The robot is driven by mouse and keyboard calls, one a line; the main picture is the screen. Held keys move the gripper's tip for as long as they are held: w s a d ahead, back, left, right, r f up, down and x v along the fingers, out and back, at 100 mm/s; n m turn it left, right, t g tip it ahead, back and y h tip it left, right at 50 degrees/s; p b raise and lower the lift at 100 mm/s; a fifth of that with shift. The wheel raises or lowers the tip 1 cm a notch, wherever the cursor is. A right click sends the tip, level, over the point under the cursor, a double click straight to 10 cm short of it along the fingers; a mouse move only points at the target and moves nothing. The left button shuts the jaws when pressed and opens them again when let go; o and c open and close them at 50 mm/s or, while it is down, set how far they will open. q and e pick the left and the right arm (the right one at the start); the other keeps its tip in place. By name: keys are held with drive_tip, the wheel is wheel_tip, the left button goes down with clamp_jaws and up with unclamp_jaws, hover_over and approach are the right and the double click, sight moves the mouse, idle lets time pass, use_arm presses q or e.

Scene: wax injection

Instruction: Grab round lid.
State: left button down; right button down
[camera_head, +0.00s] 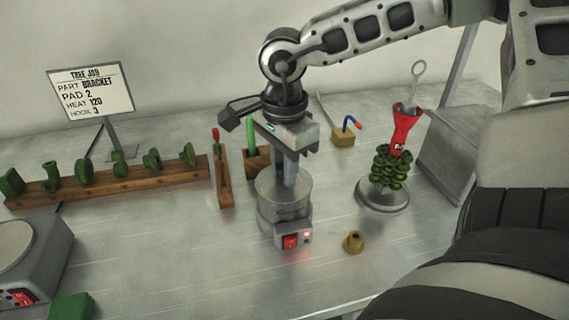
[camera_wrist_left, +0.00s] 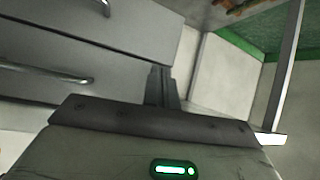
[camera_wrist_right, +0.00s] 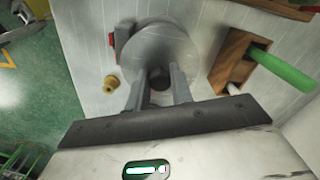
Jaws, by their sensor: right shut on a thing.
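The round lid (camera_head: 270,186) is a grey disc on top of the small round pot (camera_head: 268,218), whose base has a red switch and a lit red light. The lid also shows in the right wrist view (camera_wrist_right: 155,45), with a dark knob at its middle. My right gripper (camera_head: 290,184) points straight down over the lid. In the right wrist view, its fingers (camera_wrist_right: 160,84) stand either side of the knob and are shut on it. I cannot tell whether the lid is lifted off the pot. My left gripper (camera_wrist_left: 161,88) is away from the bench, facing drawers, its fingers together and empty.
A brass fitting (camera_head: 353,242) lies right of the pot. A round stand (camera_head: 384,196) holds green pieces and a red funnel. Wooden holders (camera_head: 225,185) and a rack of green shapes (camera_head: 110,184) stand left. A sign (camera_head: 91,90) stands behind. Bench front is mostly clear.

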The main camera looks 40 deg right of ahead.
drive_tip(key=shift+s+f, duration=0.2)
